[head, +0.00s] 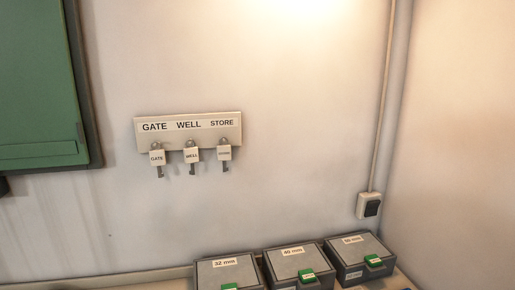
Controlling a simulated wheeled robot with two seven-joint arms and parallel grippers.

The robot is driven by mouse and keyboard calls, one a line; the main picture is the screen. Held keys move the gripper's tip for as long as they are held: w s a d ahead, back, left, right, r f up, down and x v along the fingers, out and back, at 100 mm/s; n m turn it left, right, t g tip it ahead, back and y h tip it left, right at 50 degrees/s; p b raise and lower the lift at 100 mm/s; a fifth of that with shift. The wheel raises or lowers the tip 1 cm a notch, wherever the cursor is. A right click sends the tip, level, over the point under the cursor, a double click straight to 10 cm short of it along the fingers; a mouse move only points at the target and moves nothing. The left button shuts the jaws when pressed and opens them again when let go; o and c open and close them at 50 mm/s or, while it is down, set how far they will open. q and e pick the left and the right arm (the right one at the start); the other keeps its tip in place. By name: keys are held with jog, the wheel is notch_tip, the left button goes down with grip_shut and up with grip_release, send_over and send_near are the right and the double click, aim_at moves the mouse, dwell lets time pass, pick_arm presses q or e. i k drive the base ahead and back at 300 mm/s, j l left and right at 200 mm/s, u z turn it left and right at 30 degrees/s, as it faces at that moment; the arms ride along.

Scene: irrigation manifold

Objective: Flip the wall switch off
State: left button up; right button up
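A small white wall switch (369,206) with a dark rocker is mounted low on the back wall, near the right corner. A grey conduit runs straight up from it. The rocker is too small for me to tell its position. Neither of my grippers shows in the head view.
Grey boxes labelled 32 mm (224,263), 40 mm (291,252) and 50 mm or similar (352,240), with green latches, stand below the switch. A key rack (188,131) with three tagged keys hangs on the wall. A green panel (38,80) is at upper left.

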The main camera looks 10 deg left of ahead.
aim_at(372, 207)
jog(key=i+l+z, duration=0.15)
jog(key=l, duration=0.25)
jog(key=l+z, duration=0.15)
jog(key=l, duration=0.25)
jog(key=i+l+z, duration=0.15)
jog(key=l, duration=0.2)
jog(key=i+l+z, duration=0.2)
jog(key=l, duration=0.15)
jog(key=l+z, duration=0.15)
jog(key=l, duration=0.2)
jog(key=i, duration=0.1)
